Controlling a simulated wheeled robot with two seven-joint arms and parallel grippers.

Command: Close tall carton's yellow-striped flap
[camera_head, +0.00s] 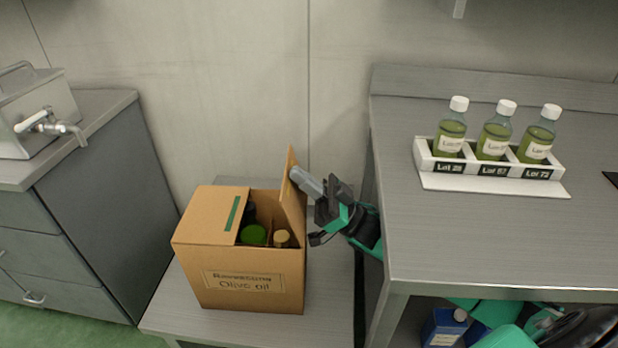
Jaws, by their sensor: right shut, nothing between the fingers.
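The tall carton (254,280), brown and labelled "Olive oil", stands on a low grey bench. Its left flap (212,213), with a green stripe, lies folded in over the left part of the opening. Its right flap (292,202) stands nearly upright, leaning slightly left; no yellow stripe shows on the side I see. Bottle tops, one green (253,235) and one tan (282,238), show in the open part. My right gripper (301,180) is shut and empty, its fingertips at the upper outer side of the right flap; whether they touch is unclear. My left gripper is not in view.
The low bench (328,290) is clear right of the carton. A higher steel table (470,240) stands at right, bearing a white rack (493,185) with three labelled bottles. A drawer cabinet (75,200) with a tapped steel container (35,110) stands at left.

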